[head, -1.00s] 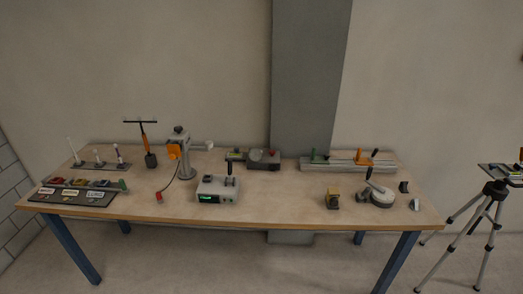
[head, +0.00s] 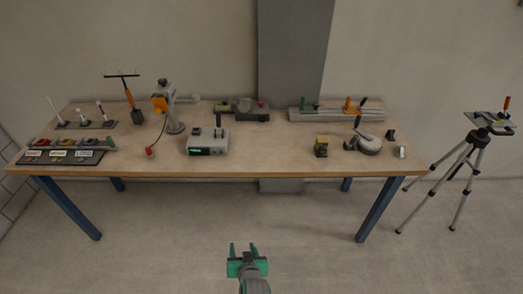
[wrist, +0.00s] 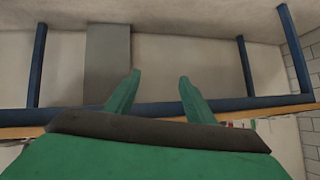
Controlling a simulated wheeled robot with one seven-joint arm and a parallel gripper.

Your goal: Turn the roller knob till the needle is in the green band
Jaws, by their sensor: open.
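My gripper (head: 243,247) is low in the head view, in front of the wooden bench and apart from it. Its two green fingers are spread and empty. They also show in the wrist view (wrist: 160,76), with blue bench legs and the bench edge beyond them. The roller knob, needle and green band are too small to make out for certain. A low dark grey device (head: 241,111) with a round part and a red spot stands at the back middle of the bench. A grey box (head: 208,145) with a lit green display stands nearer the front; no needle can be read on either.
A tripod (head: 481,150) stands right. Floor before the bench is clear.

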